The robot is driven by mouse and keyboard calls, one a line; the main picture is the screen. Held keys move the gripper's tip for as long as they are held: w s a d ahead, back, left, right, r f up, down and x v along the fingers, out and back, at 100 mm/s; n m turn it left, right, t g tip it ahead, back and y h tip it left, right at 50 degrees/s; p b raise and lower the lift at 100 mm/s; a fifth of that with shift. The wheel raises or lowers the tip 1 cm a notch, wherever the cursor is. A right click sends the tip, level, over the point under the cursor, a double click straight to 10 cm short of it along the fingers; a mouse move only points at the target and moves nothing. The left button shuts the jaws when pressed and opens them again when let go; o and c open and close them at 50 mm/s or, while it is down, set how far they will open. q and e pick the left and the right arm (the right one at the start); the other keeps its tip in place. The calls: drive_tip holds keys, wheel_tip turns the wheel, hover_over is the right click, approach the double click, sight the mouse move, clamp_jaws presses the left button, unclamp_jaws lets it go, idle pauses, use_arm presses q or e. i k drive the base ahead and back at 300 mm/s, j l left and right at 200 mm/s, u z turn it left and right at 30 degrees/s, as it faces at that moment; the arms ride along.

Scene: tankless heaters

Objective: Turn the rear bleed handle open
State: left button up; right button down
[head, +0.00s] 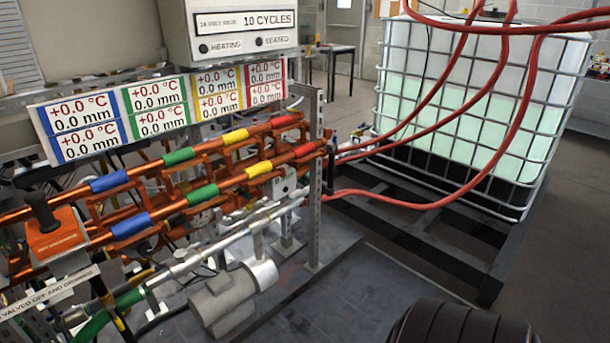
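An orange block (55,238) with a small label too blurred to read sits over the copper pipes at the left edge. A black lever (42,212) stands up from it, tilted to the left. A second black handle (100,287) shows lower down, behind the white label strip. I cannot tell from the markings which of these is the rear bleed handle. Neither of my grippers is in view.
Copper pipes (165,208) with coloured bands run across the left half under the display panel (165,105). A grey motor (222,298) sits below. Red hoses (440,204) run to the caged liquid tank (455,105).

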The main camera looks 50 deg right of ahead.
sight(238, 202)
drive_tip(key=z, duration=1.25)
